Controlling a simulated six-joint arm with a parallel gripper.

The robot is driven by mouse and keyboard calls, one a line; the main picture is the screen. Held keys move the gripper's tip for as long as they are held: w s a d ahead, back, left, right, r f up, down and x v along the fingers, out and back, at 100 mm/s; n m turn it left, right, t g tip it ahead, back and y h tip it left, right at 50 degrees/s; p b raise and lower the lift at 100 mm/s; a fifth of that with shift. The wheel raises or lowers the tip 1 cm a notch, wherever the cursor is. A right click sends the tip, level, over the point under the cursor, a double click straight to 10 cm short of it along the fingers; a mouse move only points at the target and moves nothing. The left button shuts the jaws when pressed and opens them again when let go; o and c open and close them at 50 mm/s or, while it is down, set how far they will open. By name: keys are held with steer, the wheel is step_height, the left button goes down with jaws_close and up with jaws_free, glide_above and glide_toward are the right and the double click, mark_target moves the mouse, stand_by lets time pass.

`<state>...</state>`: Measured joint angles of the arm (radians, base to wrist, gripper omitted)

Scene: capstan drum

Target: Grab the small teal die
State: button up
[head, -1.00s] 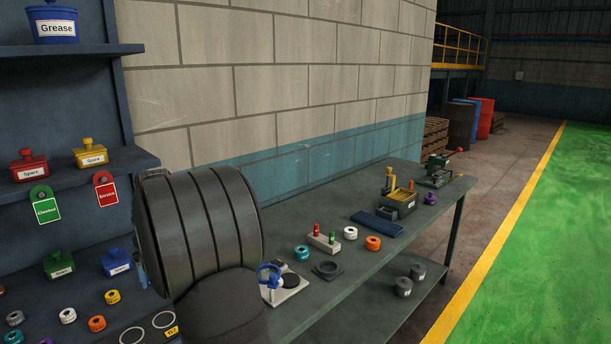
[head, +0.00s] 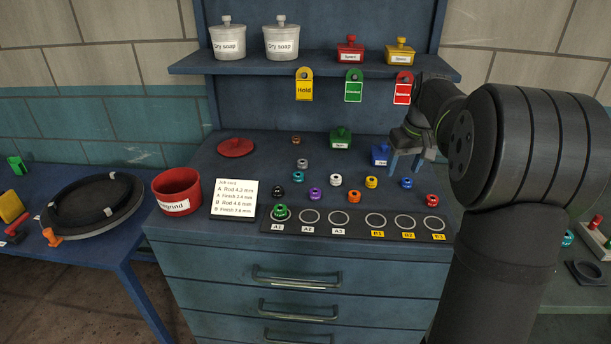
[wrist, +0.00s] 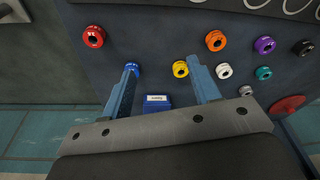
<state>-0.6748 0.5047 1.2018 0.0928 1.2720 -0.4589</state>
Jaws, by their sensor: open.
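A small teal die (head: 302,177) lies on the blue cabinet top, left of the white die. It also shows in the wrist view (wrist: 264,73), to the right of and apart from my gripper (wrist: 163,66). My gripper is open, with nothing between its fingertips. In the head view my gripper (head: 405,168) is by the blue lidded jar (head: 380,155), well to the right of the teal die. Another teal ring (head: 567,238) shows partly behind my arm on the right-hand bench; its size is hard to judge.
White (head: 336,180), purple (head: 315,194), black (head: 278,191) and grey (head: 303,163) dies lie around the teal die. A slot board (head: 300,230) runs along the front, with a green die (head: 281,212) at A1. A red tub (head: 177,192) stands left.

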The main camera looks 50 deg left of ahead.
steer(key=s+a+r+n+y, duration=0.1)
steer(key=s+a+r+n, duration=0.2)
steer(key=s+a, duration=0.45)
steer(key=s+a+r+n+y, duration=0.2)
steer(key=s+a, duration=0.3)
steer(key=a, duration=0.6)
glide_toward(298, 174)
steer(key=shift+w+a+f+g, duration=0.15)
steer(key=shift+a+f+g, duration=0.1)
steer(key=shift+f, duration=0.3)
steer(key=shift+w+a+f+g, duration=0.15)
steer(key=shift+w+a+f, duration=0.05)
steer(key=shift+f, duration=0.35)
steer(key=shift+x, duration=3.05)
steer(key=c, duration=1.2)
